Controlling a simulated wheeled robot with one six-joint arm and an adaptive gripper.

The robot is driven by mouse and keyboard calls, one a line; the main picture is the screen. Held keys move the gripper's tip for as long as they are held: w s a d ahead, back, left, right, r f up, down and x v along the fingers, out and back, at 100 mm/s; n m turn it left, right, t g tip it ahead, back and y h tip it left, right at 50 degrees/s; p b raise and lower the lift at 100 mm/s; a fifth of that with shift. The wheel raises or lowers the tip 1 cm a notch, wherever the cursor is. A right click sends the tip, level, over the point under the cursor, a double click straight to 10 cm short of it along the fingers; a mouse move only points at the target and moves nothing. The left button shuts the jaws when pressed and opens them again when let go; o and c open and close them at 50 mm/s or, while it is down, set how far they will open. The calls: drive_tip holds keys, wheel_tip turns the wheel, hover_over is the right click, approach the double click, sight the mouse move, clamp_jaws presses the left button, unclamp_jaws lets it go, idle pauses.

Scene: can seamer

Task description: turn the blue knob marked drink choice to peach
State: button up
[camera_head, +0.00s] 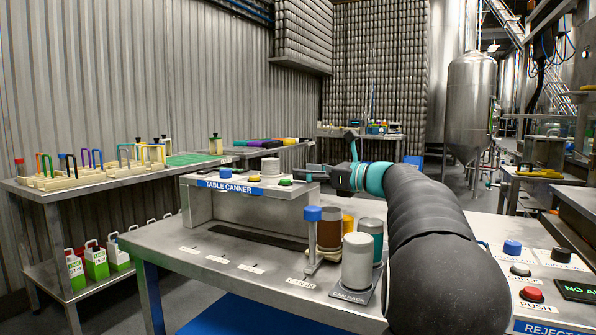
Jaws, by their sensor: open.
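Two blue knobs show, and I cannot read a drink choice or peach mark beside either. One blue knob (512,247) stands upright on the control panel at the lower right. A smaller blue knob (222,177) sits at the left end of the top of the white table canner (250,204). My gripper (310,173) is open and empty, beside the right end of the canner top. It points left, apart from the lower-right knob, and my arm lies between them.
The panel also has a black knob (561,255), a grey button (520,270), a red button (531,294) and a dark display (578,290). A blue-topped stand (312,214) and several cans stand on the table left of my arm.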

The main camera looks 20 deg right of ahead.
drive_tip(key=shift+x, duration=1.35)
clamp_jaws()
drive_tip(key=m+t+h+b, duration=0.1)
drive_tip(key=m+h, duration=0.1)
drive_tip(key=h, duration=0.1)
drive_tip(key=shift+a+t, duration=0.1)
drive_tip(key=shift+t, duration=0.2)
drive_tip(key=shift+m+t+h+b, duration=0.5)
drive_tip(key=shift+m+h, duration=0.6)
drive_tip(key=shift+h, duration=0.5)
